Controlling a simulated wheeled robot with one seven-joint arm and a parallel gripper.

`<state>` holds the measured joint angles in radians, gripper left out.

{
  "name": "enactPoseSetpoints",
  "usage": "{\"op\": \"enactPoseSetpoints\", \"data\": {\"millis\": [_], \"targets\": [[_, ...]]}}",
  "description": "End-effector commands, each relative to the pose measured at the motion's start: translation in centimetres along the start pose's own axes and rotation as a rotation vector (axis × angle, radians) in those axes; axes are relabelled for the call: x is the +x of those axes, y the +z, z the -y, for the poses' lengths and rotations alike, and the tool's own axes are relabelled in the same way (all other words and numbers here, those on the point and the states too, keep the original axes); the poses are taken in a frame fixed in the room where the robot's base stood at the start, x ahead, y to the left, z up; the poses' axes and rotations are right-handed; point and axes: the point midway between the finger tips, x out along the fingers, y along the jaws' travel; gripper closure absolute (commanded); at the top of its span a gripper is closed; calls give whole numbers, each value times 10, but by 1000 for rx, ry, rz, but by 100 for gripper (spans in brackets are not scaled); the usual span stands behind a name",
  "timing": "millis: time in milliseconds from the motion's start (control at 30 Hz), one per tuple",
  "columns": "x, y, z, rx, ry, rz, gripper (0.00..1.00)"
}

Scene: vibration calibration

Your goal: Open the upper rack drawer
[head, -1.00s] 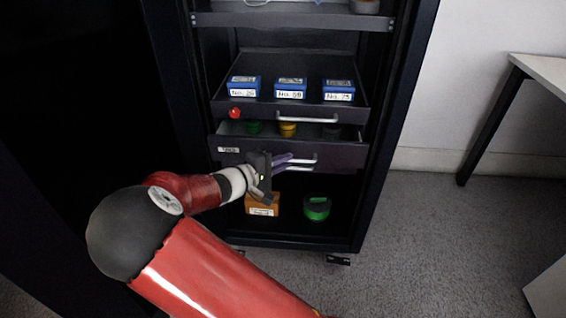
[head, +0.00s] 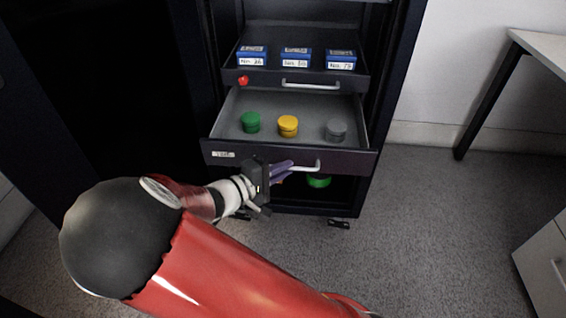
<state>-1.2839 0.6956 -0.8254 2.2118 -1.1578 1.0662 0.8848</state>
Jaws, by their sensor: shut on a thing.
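Two black drawers are stacked in the rack. The higher one (head: 258,79) has a pale bar handle (head: 311,85) and holds several blue boxes with number labels. The one below it (head: 240,157) is pulled well out and shows its grey inside, with a green puck (head: 251,122), a yellow puck (head: 288,126) and a grey puck (head: 336,130). My gripper (head: 287,171) is at this lower drawer's front, shut on its pale bar handle (head: 311,166). The fingers hide the handle's left part.
A red button (head: 243,81) sits at the higher drawer's left front. A green object (head: 318,181) below is partly hidden by the open drawer. A table (head: 545,50) and a grey cabinet (head: 548,235) stand right. Carpet is free between.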

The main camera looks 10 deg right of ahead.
Motion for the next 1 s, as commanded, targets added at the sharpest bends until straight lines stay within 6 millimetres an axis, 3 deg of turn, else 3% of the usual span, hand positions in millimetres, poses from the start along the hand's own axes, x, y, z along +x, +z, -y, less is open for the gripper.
{"op": "enactPoseSetpoints", "data": {"millis": [333, 367, 500, 800, 1000], "targets": [[-1, 1, 1, 0, -1, 0, 100], [-1, 1, 1, 0, -1, 1, 86], [0, 1, 1, 0, -1, 0, 68], [-2, 0, 0, 0, 0, 0, 68], [-28, 0, 0, 1, -2, -4, 68]]}}
